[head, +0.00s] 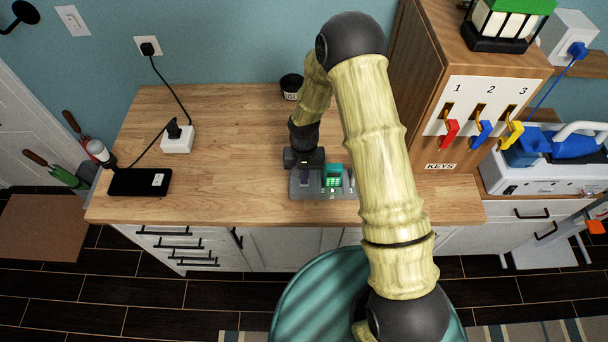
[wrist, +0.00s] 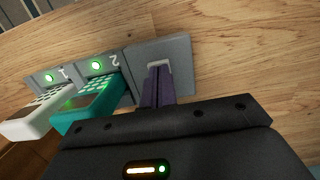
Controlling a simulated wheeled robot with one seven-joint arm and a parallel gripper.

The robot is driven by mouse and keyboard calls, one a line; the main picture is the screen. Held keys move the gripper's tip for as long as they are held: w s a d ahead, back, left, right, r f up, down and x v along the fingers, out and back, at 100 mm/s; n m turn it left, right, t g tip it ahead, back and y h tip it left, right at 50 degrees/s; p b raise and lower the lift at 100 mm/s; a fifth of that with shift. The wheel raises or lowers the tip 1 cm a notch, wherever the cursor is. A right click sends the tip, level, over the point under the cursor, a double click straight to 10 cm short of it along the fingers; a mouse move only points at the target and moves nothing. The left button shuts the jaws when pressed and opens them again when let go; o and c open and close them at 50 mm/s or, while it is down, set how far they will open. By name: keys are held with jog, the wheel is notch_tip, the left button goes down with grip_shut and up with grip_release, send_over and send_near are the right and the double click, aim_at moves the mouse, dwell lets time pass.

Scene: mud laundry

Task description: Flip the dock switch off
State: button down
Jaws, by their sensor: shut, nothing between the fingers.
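The dock (head: 325,194) is a grey charging base on the wooden counter; it also shows in the wrist view (wrist: 181,54). A teal handset (wrist: 90,105) sits in the slot marked 2 and a white handset (wrist: 35,120) in the slot marked 1. A green light glows beside each slot. My gripper (wrist: 157,72) is shut, its purplish fingers pointing down over the dock's plain end panel. A small pale-rimmed part, apparently the switch (wrist: 158,64), shows at the fingertips. The fingers mostly hide it, so its position and any contact cannot be told.
A wooden key cabinet (head: 425,60) with red, blue and yellow tags stands right of the arm. A dark cup (head: 291,86) is behind the dock. A white power adapter (head: 177,139) and black device (head: 140,182) lie left. The counter between is clear.

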jog(key=shift+s+f+b, duration=0.15)
jog(key=shift+f+b, duration=0.25)
jog(key=shift+f, duration=0.05)
jog(key=shift+s+r+p, duration=0.1)
jog(key=shift+r+p, duration=0.15)
jog(key=shift+p, duration=0.05)
jog(key=shift+f, duration=0.1)
jog(key=shift+w+d, duration=0.1)
jog(key=shift+w, duration=0.85)
